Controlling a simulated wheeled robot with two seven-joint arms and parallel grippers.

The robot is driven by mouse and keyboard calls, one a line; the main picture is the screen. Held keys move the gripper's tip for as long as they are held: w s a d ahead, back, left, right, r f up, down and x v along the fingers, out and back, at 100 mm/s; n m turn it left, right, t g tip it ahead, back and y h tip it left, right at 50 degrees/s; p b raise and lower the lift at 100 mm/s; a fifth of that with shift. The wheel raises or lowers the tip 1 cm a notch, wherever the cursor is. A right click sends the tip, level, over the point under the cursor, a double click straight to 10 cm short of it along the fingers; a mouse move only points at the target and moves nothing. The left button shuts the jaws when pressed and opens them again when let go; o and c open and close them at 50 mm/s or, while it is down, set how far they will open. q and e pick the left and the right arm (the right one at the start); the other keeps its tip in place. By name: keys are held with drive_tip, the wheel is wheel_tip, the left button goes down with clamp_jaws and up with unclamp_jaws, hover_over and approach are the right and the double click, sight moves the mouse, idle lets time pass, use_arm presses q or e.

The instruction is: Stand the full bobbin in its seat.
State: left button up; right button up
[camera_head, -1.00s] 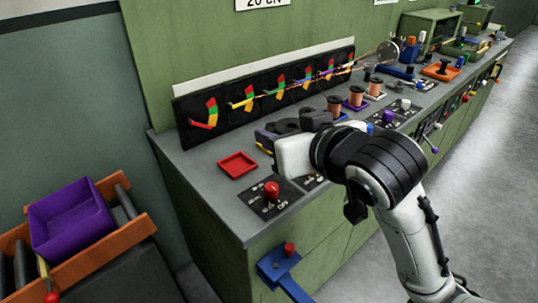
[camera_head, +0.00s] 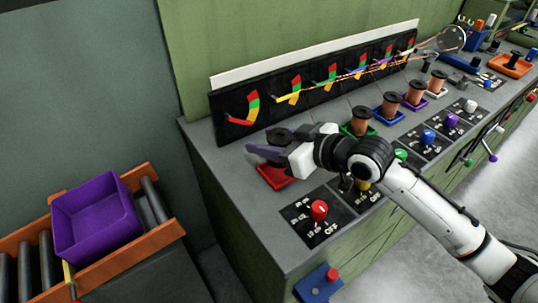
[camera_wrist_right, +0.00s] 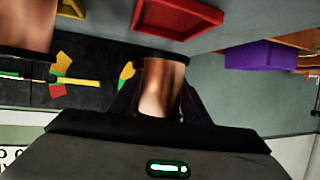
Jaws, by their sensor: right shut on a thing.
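My right gripper (camera_head: 268,153) is shut on a bobbin at the near-left end of the bench. The held bobbin's dark top flange (camera_head: 280,135) shows in the head view; the gripper hides most of the rest. In the right wrist view its copper winding (camera_wrist_right: 162,85) sits between the fingers. A square red seat (camera_head: 274,177) lies on the bench just below the gripper, partly covered by it. In the wrist view the red seat (camera_wrist_right: 182,14) looks empty and apart from the bobbin. My left gripper is not in view.
A red knob (camera_head: 319,209) is on the front panel. Gauges (camera_head: 250,109) line the back. A purple bin (camera_head: 95,215) stands at the left on rollers.

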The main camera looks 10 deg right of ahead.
sight(268, 166)
drive_tip(key=shift+w+f, duration=0.1)
drive_tip(key=shift+f, duration=1.95)
drive_tip(key=shift+f, duration=0.2)
drive_tip(key=o, duration=1.3)
drive_tip(key=shift+r, duration=0.2)
drive_tip(key=v, duration=1)
drive_tip(key=shift+s+d+f, duration=0.1)
drive_tip(key=shift+s+d, duration=0.2)
drive_tip(key=shift+s+d+r, duration=0.3)
drive_tip(key=shift+s+r, duration=0.1)
drive_tip(key=shift+s, duration=0.1)
